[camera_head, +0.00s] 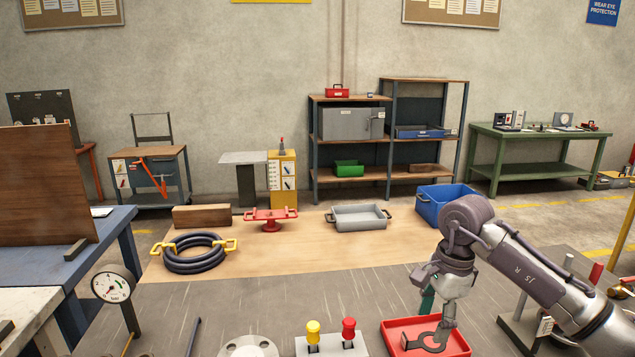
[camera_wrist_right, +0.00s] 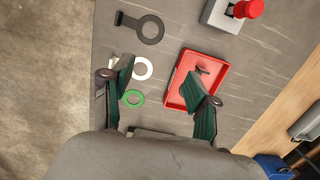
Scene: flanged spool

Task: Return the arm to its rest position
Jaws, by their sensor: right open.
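My right arm reaches in from the right in the head view, and its gripper (camera_head: 437,303) hangs above a red tray (camera_head: 397,329) on the grey bench. In the right wrist view the gripper (camera_wrist_right: 158,90) has its two green-padded fingers wide apart with nothing between them. The red tray (camera_wrist_right: 178,95) shows there beyond the right finger, which covers part of it. A dark flat piece with a rounded opening (camera_head: 428,343) lies in the tray; most of it is hidden in the wrist view. My left gripper is not in view.
A dark ring with a handle (camera_wrist_right: 150,28), a white ring (camera_wrist_right: 143,68) and a green ring (camera_wrist_right: 132,98) lie on the bench beside the tray.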

